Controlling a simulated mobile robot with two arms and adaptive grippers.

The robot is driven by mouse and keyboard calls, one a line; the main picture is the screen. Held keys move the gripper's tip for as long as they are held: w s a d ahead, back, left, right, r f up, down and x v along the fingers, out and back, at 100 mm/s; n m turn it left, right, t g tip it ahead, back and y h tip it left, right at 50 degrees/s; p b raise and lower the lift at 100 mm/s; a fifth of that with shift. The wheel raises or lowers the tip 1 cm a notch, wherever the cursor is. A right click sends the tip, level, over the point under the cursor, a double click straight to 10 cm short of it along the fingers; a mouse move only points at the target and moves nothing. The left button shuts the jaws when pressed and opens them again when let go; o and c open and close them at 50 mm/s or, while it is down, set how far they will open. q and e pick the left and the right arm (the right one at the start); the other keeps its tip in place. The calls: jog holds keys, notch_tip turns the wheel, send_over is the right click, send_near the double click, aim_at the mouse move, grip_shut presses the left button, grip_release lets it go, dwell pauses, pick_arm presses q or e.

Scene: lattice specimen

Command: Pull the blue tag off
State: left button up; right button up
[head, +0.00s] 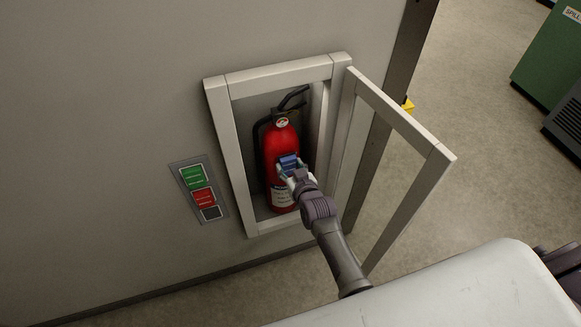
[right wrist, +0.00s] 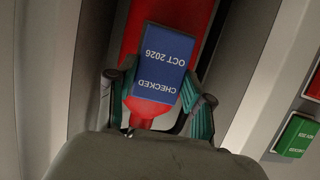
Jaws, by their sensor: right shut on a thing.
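The blue tag (head: 289,161) is at the front of the red fire extinguisher (head: 281,143), which stands upright in an open wall cabinet (head: 221,98). In the right wrist view the tag (right wrist: 163,62) reads "CHECKED OCT 2026", upside down, with the red extinguisher (right wrist: 191,22) behind it. My right gripper (head: 288,171) reaches into the cabinet and is shut on the tag. Its two fingers (right wrist: 162,108) flank the tag's lower part in the wrist view. Whether the tag still touches the extinguisher is hidden. My left gripper does not show.
The cabinet's framed door (head: 432,166) stands open to the right of my right arm. A panel with green and red labels (head: 199,188) is on the wall at the left. A green cabinet (head: 552,60) stands at the far right.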

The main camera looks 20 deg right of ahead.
jog(key=shift+c, duration=0.9)
jog(key=shift+s+p, duration=0.55)
jog(key=shift+s, duration=0.15)
jog(key=shift+s+r+p, duration=0.1)
jog(key=shift+s+p, duration=0.35)
jog(key=shift+s, duration=0.1)
jog(key=shift+s+d+p, duration=0.15)
jog(key=shift+s+p, duration=1.1)
jog(key=shift+s, duration=1.15)
